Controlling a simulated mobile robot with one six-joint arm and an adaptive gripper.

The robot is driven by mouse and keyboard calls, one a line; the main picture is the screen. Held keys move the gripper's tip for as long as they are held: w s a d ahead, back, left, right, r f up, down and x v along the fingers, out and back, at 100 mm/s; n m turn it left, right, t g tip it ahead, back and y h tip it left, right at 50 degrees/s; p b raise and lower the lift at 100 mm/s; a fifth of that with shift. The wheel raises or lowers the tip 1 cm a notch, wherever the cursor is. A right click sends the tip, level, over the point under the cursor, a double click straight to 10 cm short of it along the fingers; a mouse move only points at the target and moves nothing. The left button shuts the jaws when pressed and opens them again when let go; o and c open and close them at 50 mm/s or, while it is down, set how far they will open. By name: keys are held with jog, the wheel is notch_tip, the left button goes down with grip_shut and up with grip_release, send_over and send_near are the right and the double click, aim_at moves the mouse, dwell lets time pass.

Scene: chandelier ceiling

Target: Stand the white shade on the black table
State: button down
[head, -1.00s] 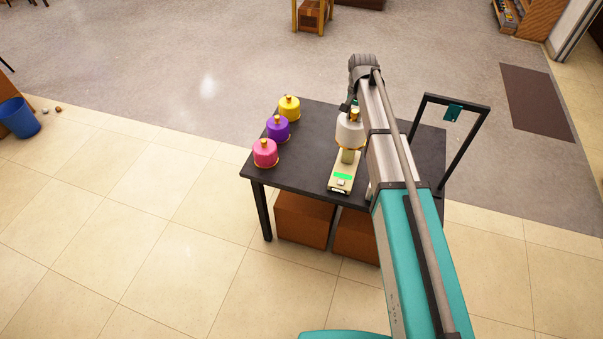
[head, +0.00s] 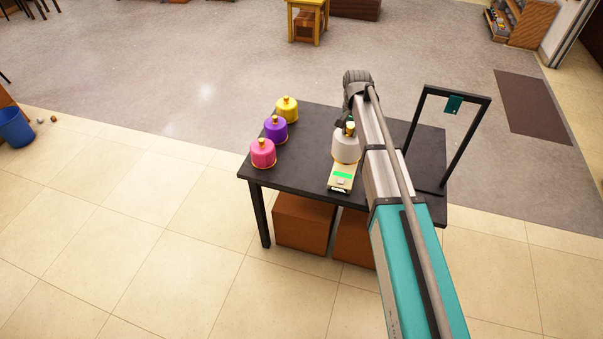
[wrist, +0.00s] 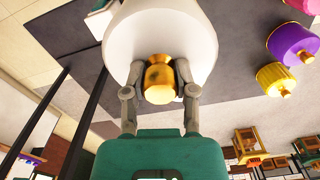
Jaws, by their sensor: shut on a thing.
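The white shade (head: 345,147), a rounded dome with a gold knob, is over the far end of a beige device with a green display (head: 342,176) on the black table (head: 305,160). I cannot tell whether its rim touches the device. My gripper (wrist: 160,85) is shut on the shade's gold knob in the wrist view, where the white shade (wrist: 165,30) fills the top middle. In the head view my gripper (head: 350,125) is partly hidden by my arm. The shade looks roughly upright. Its underside is hidden.
Pink (head: 263,153), purple (head: 276,130) and yellow (head: 287,109) shades stand in a row at the table's left side. A black frame with a teal tag (head: 453,105) stands at its right. Bare tabletop lies between the row and the device. Brown boxes (head: 303,222) are below.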

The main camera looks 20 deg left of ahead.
aim_at(348, 134)
jog(key=shift+f+b, duration=1.95)
jog(key=shift+f, duration=0.45)
jog(key=shift+a, duration=0.1)
